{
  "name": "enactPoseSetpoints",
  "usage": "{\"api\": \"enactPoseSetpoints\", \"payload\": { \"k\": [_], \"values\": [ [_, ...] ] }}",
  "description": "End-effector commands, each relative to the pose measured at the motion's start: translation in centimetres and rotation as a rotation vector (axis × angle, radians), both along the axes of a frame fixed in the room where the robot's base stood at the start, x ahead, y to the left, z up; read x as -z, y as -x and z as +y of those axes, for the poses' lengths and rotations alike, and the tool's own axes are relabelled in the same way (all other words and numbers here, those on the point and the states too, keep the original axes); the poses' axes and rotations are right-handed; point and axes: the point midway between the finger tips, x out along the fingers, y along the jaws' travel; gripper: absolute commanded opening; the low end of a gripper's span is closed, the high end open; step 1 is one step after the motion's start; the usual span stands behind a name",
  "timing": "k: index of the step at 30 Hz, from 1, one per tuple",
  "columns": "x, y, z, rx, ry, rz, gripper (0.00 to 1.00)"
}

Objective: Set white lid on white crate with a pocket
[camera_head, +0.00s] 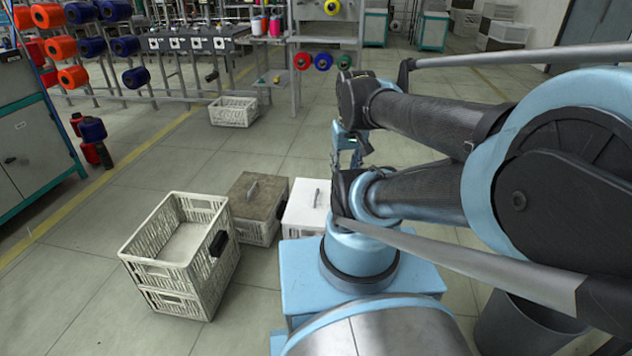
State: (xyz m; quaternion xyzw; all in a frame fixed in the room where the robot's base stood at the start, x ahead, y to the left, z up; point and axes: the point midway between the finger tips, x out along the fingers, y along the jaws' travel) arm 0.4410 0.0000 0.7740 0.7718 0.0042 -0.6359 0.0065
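The white crate (183,284) stands open-topped on the floor at lower left. A black pocket (219,243) hangs on its right side. The inside that shows looks empty. The white lid (297,214), with a grey upright handle (317,196), lies flat to the right of the crate on a low pale support. My arm hides its right part. My gripper (347,158) hangs above and beyond the lid, apart from it, partly hidden by my arm. I cannot tell whether its fingers are open or shut.
A brown lid (262,191) with a handle covers a crate between the white crate and the white lid. Another white crate (233,112) stands farther back. A dark bin (525,335) is at lower right. Floor left of the white crate is clear.

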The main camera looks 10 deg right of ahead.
Motion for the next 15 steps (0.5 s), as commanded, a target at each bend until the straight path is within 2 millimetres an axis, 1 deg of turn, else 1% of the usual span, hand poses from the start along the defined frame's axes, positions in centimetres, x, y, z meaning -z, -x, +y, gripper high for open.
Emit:
{"api": "enactPoseSetpoints", "payload": {
  "k": [6, 11, 15],
  "values": [
    [-2.7, -4.2, -0.3, 0.021, -0.004, 0.012, 0.33],
    [-4.1, -7.7, -0.2, 0.037, -0.007, 0.024, 0.33],
    [-5.0, -11.0, -0.2, 0.051, -0.009, 0.033, 0.33]
  ]
}}
